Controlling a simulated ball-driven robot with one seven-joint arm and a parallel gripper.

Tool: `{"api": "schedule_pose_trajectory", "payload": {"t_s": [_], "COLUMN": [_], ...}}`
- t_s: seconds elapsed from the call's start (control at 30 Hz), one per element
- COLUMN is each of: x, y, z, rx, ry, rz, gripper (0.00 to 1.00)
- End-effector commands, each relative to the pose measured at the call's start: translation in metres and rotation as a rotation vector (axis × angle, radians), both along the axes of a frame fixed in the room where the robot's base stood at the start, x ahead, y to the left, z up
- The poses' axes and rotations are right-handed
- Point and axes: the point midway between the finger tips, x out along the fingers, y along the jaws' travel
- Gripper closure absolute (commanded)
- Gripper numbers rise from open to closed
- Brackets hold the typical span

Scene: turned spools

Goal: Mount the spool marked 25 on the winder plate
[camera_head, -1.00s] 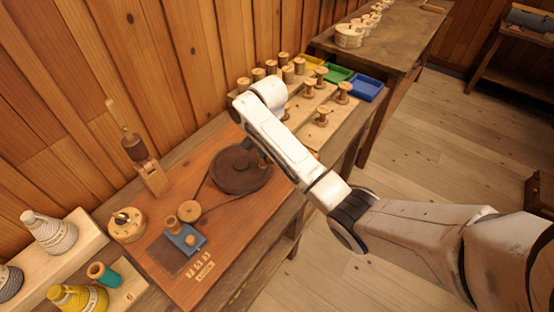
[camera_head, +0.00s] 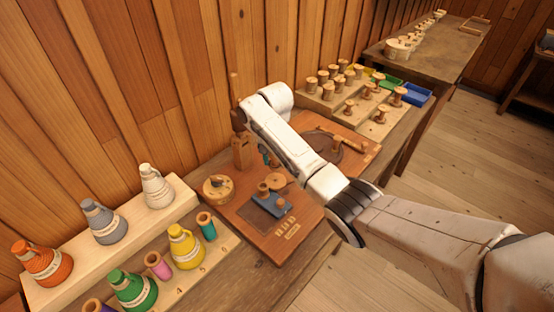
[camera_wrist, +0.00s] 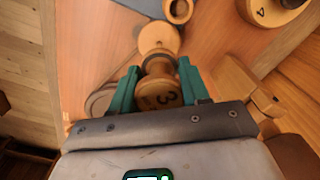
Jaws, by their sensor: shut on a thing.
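My gripper (camera_wrist: 158,85) is shut on a wooden spool (camera_wrist: 160,92), which sits between its green fingers. The spool's end shows a dark mark with a 3 in it; I cannot read the whole mark. In the head view my gripper (camera_head: 265,155) is partly hidden by my arm, and the held spool is hidden. A small round wooden disc (camera_wrist: 160,38) shows just beyond the spool in the wrist view; I cannot tell whether they touch. It also shows on the reddish board (camera_head: 245,225) in the head view (camera_head: 277,181). I cannot tell which part is the winder plate.
A blue block (camera_head: 271,206) with wooden pieces and a round box (camera_head: 217,188) stand near the disc. A dark wheel (camera_head: 322,148) is behind my arm. Several spools stand on the far rack (camera_head: 345,105). Coloured cones (camera_head: 183,245) stand at the front left.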

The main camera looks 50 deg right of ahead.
Motion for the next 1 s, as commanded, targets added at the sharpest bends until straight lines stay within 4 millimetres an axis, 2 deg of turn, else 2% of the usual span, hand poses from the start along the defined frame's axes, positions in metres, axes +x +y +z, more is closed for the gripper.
{"api": "schedule_pose_trajectory", "payload": {"t_s": [0.6,1.0], "x": [0.0,0.0], "y": [0.0,0.0], "z": [-0.048,-0.052], "rx": [0.0,-0.001], "ry": [0.001,0.001], "rz": [-0.002,-0.002], "gripper": [0.83,0.83]}}
